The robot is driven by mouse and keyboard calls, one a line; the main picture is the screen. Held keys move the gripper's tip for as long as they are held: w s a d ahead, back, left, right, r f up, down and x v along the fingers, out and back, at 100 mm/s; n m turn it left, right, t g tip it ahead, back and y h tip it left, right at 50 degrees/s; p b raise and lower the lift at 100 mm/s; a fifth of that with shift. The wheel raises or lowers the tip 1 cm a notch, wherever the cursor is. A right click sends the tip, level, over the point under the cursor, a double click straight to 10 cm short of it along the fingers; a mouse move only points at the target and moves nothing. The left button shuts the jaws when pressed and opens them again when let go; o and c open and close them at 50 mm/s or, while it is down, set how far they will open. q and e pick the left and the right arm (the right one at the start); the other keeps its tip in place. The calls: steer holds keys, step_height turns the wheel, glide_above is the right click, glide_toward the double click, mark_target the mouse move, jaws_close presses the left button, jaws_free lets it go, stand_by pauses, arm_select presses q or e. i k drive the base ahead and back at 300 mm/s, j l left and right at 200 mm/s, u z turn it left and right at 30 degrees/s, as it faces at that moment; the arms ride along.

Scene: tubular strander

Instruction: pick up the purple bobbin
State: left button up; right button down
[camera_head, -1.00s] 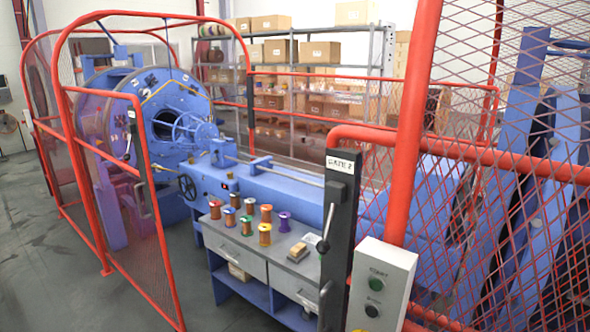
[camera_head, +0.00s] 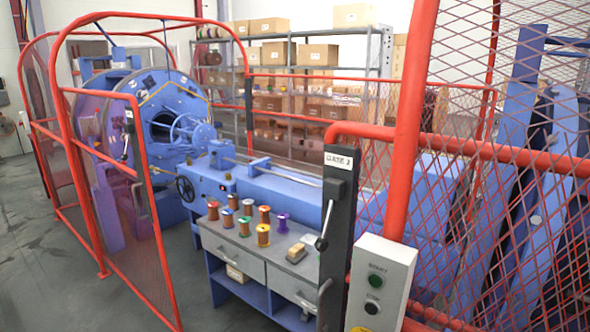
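The purple bobbin (camera_head: 282,223) stands upright on the grey top of the small blue workbench (camera_head: 262,252). It is the rightmost of the bobbins there, just left of a small tan block (camera_head: 296,252). Neither of my grippers shows in the head view.
Several copper, red, green, blue and orange bobbins (camera_head: 263,235) stand left of the purple one. A red mesh gate (camera_head: 147,210) stands open on the left. The Gate 2 post (camera_head: 336,240) and a start/stop box (camera_head: 380,282) stand right of the bench. A blue machine (camera_head: 290,190) is behind it.

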mark_target(282, 230)
steer(key=l+z, duration=0.1)
steer(key=z, duration=1.65)
steer(key=u, duration=1.85)
steer(key=i+j+z, duration=0.1)
steer(key=z, duration=0.5)
steer(key=i+j+z, duration=0.15)
steer(key=i+j, duration=0.15)
steer(key=i+j+z, duration=0.1)
steer(key=i+j, duration=0.15)
steer(key=j, duration=0.15)
steer(key=i+j+z, duration=0.3)
steer(key=i+j, duration=0.2)
steer(key=j, duration=0.25)
steer(key=i+j+z, duration=0.15)
steer(key=j, duration=0.3)
